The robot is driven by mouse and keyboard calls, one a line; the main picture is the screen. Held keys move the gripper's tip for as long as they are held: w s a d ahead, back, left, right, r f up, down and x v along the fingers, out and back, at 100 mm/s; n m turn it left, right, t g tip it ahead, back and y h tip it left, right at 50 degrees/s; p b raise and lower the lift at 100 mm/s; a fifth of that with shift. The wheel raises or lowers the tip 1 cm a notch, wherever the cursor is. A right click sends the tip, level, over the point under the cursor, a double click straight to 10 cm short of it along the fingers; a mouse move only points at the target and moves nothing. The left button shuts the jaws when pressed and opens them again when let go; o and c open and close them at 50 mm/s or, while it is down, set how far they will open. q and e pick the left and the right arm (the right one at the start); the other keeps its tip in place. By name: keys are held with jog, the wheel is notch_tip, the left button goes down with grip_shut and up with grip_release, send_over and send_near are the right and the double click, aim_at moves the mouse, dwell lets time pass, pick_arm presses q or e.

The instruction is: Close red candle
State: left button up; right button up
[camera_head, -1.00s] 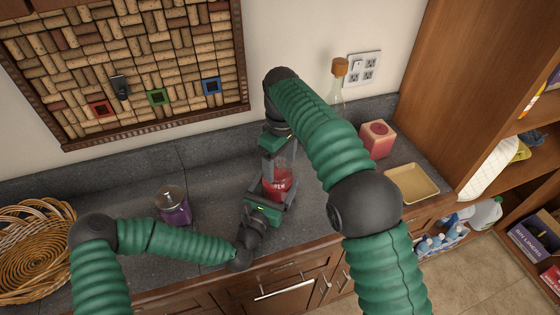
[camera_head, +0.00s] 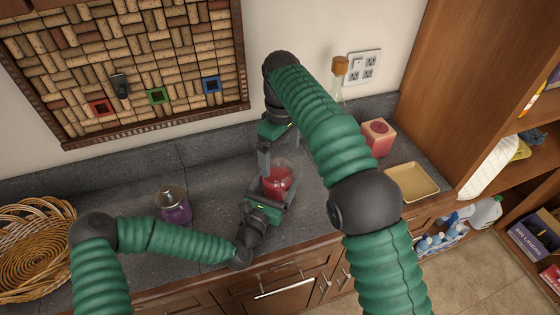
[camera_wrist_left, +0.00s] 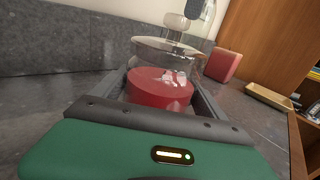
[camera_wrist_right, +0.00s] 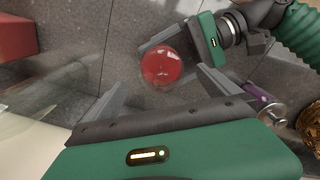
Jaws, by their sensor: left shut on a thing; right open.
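The red candle (camera_head: 277,182) stands upright in a clear glass jar on the grey counter. My left gripper (camera_head: 272,192) is shut on the jar, with a finger on each side. My right gripper (camera_head: 281,152) is open and empty just above the jar, its fingers apart. In the right wrist view the red candle (camera_wrist_right: 161,67) lies below and between the open fingers.
A purple candle jar (camera_head: 174,206) stands to the left, beside a wicker basket (camera_head: 35,250). A red square candle (camera_head: 377,139), a yellow tray (camera_head: 412,183) and a corked bottle (camera_head: 339,88) are to the right. Open counter lies between the purple jar and my grippers.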

jog(key=shift+r, duration=1.85)
pick_arm(q)
jog(key=o, duration=2)
jog(key=b+v, duration=0.1)
jog(key=v, duration=0.9)
jog(key=shift+a+f, duration=0.1)
jog(key=shift+f, duration=0.1)
pick_arm(e)
jog(key=shift+f, duration=0.75)
pick_arm(q)
jog(key=p+v, duration=0.1)
jog(key=v, duration=0.1)
jog(key=p+v, duration=0.1)
jog(key=v, duration=0.1)
jog(key=p+v, duration=0.1)
jog(key=v, duration=0.1)
jog(key=shift+a+r+p, duration=0.1)
jog(key=shift+r+p, duration=0.25)
jog(key=shift+r, duration=0.05)
pick_arm(e)
notch_tip(320, 180, up, 4)
jog(key=shift+r, duration=0.1)
pick_arm(q)
jog(key=shift+s+f, duration=0.2)
jog(key=shift+s, duration=0.25)
jog(key=shift+w+f, duration=0.1)
pick_arm(e)
jog(key=shift+w, duration=0.1)
